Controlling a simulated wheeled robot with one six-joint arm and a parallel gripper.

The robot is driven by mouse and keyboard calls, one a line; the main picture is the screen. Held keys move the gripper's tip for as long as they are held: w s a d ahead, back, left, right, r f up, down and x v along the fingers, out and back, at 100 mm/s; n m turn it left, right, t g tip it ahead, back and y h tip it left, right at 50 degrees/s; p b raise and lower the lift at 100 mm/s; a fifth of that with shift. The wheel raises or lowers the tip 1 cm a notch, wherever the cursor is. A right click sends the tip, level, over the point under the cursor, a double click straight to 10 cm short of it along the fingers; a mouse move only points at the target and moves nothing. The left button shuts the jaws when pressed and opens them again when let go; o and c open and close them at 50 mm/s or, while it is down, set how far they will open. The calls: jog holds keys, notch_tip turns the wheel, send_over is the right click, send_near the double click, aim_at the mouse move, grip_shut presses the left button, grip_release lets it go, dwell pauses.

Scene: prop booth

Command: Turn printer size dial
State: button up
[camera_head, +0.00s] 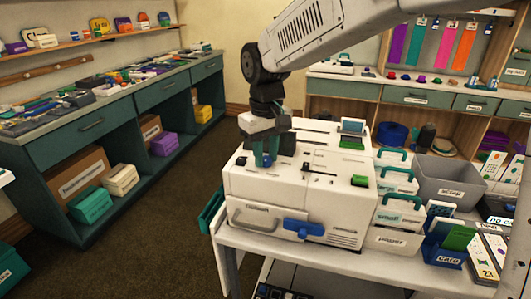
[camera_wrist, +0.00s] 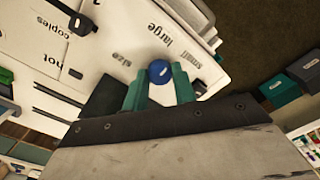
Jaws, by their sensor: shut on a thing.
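The white printer (camera_head: 335,205) stands on a white table. In the wrist view, the blue size dial (camera_wrist: 160,71) sits on its top face beside the printed words "size", "small" and "large". My gripper (camera_head: 265,160) points down over the left part of the printer's top. Its teal fingers (camera_wrist: 160,86) are shut on the dial, one on each side. In the head view the fingers mostly hide the dial. The lower part of the dial and any pointer on it cannot be made out.
A blue handle (camera_head: 303,226) sticks out of the printer's front, and a green block (camera_head: 360,180) is on its top right. Labelled bins with teal handles (camera_head: 400,198) and a grey scrap bin (camera_head: 450,180) stand close on the right. Open floor (camera_head: 160,225) lies to the left.

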aim_at(266, 158)
jog(key=n, duration=0.4)
jog(key=shift+n, duration=1.8)
jog(key=o, duration=1)
jog(key=shift+r, duration=0.1)
notch_tip(266, 158, up, 8)
jog(key=shift+f, duration=0.15)
